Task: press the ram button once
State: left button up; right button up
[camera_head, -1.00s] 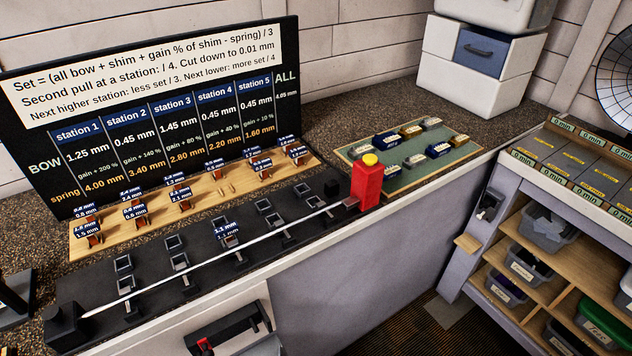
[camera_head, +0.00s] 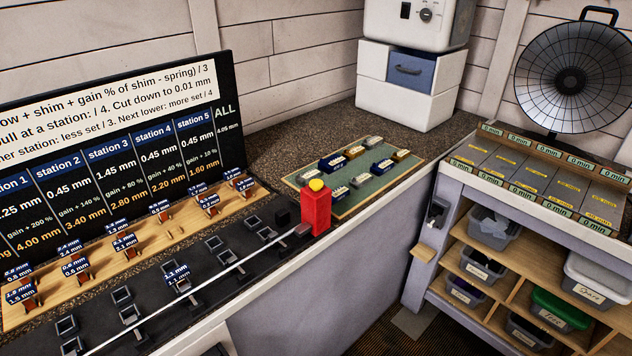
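The ram is a red upright block (camera_head: 316,212) at the right end of the black straightening bed (camera_head: 150,335). Its yellow round button (camera_head: 317,185) sits on top; I cannot tell whether it is pressed. A thin white shaft (camera_head: 215,278) runs along the bed to the foot of the red block. One labelled shim (camera_head: 177,276) sits at a station mid-bed. Neither of my grippers shows in the head view, and nothing touches the button.
A wooden rack (camera_head: 130,252) with several labelled shims lies behind the bed. A green mat (camera_head: 375,187) with several small blocks lies right of the ram. A dark board (camera_head: 120,160) stands behind. Shelves with bins (camera_head: 495,228) and a round mesh heater (camera_head: 570,75) are at right.

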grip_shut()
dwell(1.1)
